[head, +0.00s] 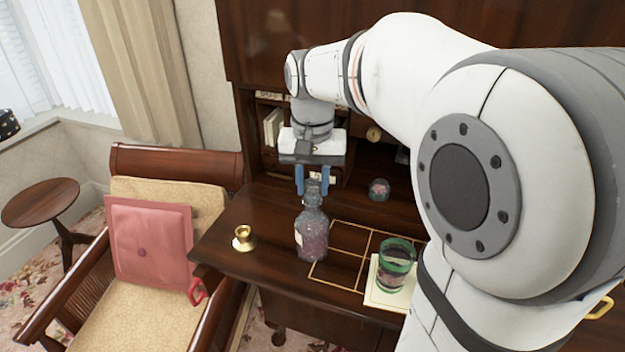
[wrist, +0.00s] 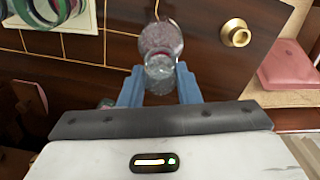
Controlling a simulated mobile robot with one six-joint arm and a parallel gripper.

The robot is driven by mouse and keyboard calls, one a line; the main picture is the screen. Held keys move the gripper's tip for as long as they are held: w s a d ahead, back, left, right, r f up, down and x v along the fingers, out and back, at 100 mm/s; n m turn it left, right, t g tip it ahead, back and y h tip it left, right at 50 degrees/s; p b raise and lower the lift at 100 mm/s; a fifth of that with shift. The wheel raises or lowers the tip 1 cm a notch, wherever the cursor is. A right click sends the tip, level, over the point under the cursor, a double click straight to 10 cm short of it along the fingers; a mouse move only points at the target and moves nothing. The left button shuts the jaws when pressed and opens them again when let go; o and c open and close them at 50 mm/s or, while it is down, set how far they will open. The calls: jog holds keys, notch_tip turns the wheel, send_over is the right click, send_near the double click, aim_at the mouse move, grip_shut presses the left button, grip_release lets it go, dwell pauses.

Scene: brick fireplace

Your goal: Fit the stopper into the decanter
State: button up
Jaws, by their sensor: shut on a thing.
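The decanter (head: 312,240) is a clear glass bottle with dark reddish contents and a pale label. It stands upright on the brown desk, and its round body (wrist: 160,38) shows in the wrist view beyond my fingertips. My gripper (head: 313,188) points down over the decanter's neck. Its two blue fingers are shut on the clear glass stopper (wrist: 160,67), one finger on each side. The stopper lines up closely with the decanter's top in both views. The joint between stopper and neck is hidden, so I cannot tell whether they touch.
A brass candlestick (head: 243,239) stands left of the decanter. A green-rimmed glass (head: 396,264) stands on a cream mat (head: 384,297) to the right. A small glass object (head: 379,189) sits behind. An armchair with a pink cushion (head: 146,243) stands left of the desk (head: 265,209).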

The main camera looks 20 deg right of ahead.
aim_at(313, 180)
jog(key=shift+f, duration=0.4)
jog(key=o, duration=0.9)
notch_tip(313, 180, up, 8)
jog(key=shift+f+b, duration=0.1)
jog(key=shift+b, duration=0.4)
jog(key=s+f+n+t, duration=0.1)
jog(key=s+f, duration=0.3)
jog(key=s+f+n+t, duration=0.1)
jog(key=s+f, duration=0.3)
jog(key=s, duration=0.1)
jog(key=s+f+n+t, duration=0.1)
jog(key=s+f, duration=0.4)
jog(key=shift+s+d+n, duration=0.1)
jog(key=shift+s+n, duration=0.05)
jog(key=shift+n, duration=0.25)
jog(key=shift+f, duration=0.2)
